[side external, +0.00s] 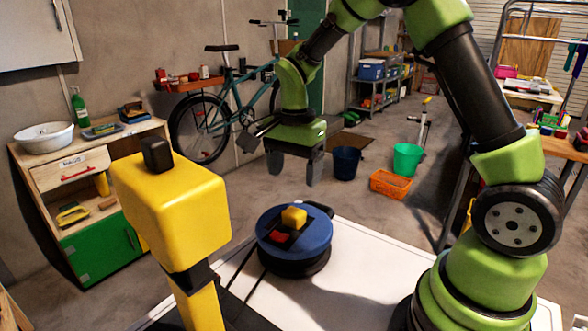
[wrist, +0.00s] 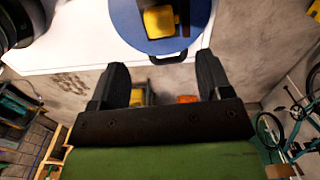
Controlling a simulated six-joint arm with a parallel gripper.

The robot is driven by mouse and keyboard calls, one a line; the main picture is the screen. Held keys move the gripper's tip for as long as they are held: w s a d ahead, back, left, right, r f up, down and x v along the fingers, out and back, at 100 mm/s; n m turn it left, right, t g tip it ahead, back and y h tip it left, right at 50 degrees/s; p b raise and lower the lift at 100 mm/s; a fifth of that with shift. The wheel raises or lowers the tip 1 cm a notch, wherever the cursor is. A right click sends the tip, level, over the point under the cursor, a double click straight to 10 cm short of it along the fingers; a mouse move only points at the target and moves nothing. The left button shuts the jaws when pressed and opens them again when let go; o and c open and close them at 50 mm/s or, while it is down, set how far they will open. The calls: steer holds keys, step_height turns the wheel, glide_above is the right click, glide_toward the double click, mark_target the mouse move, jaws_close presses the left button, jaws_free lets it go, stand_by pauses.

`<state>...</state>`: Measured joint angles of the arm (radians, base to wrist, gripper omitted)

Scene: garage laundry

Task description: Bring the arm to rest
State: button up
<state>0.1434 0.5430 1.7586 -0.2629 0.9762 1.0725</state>
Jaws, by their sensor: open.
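My green arm stands on the right of the side external view and reaches over the white table (side external: 335,290). My gripper (side external: 294,177) hangs above the table's far part with its two dark fingers apart and nothing between them. In the wrist view my gripper (wrist: 160,80) also shows open and empty. Below it in the side external view is a round blue-topped black object (side external: 265,240). A yellow block (side external: 294,217) and a red block (side external: 278,237) sit on its top. The blue top (wrist: 130,22) and the yellow block (wrist: 159,20) also show in the wrist view.
A yellow post-like device (side external: 170,205) stands tall at the table's left front. A wooden cabinet (side external: 75,215) with a white bowl (side external: 44,137) is at the left. A bicycle (side external: 225,105) leans at the wall. Buckets and an orange crate (side external: 390,184) stand on the floor behind.

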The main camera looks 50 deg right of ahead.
steer(key=s+a+r+n+t, duration=0.4)
steer(key=s+r+n, duration=0.25)
steer(key=r, duration=0.45)
steer(key=s+a+r+n+t+y, duration=0.2)
steer(key=s+n, duration=0.4)
steer(key=s, duration=0.5)
steer(key=shift+a+r+t, duration=0.3)
steer(key=shift+a+t, duration=0.3)
steer(key=shift+a, duration=0.1)
